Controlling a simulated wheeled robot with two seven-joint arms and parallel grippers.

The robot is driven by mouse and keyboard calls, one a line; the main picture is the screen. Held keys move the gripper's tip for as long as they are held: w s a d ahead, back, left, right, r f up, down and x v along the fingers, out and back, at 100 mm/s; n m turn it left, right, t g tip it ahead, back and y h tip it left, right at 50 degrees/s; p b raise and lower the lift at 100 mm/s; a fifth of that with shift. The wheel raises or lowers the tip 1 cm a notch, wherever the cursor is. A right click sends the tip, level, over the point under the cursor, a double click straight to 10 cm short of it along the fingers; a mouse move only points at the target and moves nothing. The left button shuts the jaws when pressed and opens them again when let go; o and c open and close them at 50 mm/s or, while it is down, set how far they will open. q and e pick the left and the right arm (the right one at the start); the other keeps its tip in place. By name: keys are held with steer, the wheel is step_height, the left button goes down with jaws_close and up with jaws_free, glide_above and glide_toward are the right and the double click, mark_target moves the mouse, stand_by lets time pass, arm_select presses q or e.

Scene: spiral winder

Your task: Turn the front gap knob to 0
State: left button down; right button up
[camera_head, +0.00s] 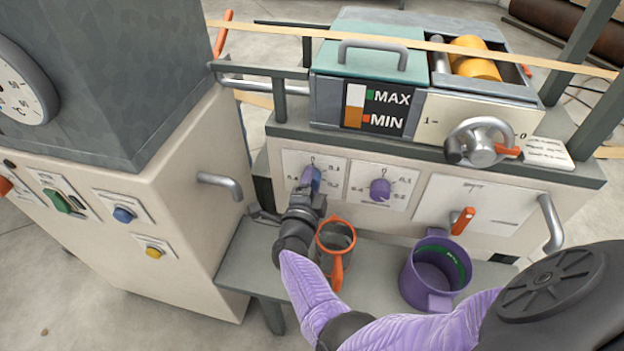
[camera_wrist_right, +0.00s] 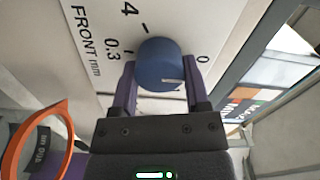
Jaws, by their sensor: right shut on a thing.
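The front gap knob is a round blue knob on a white plate marked "FRONT mm". It shows in the wrist view (camera_wrist_right: 157,60) and, partly covered, in the head view (camera_head: 312,177). My right gripper (camera_head: 307,189) is shut on it, with one purple-grey finger on each side in the wrist view (camera_wrist_right: 160,78). A pale pointer line lies on the knob's lower right in the wrist view. The 0 is to the knob's right there, the 0.3 to its left. The exact reading is unclear. My left gripper is out of view.
A second, purple knob (camera_head: 380,190) sits right of the front knob. An orange-rimmed cup (camera_head: 336,236) stands close below my right gripper, and a purple mug (camera_head: 438,270) stands further right on the shelf. A handwheel (camera_head: 480,143) is at the upper right.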

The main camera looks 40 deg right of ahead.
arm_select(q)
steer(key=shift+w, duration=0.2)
arm_select(e)
steer(key=o, duration=1.3)
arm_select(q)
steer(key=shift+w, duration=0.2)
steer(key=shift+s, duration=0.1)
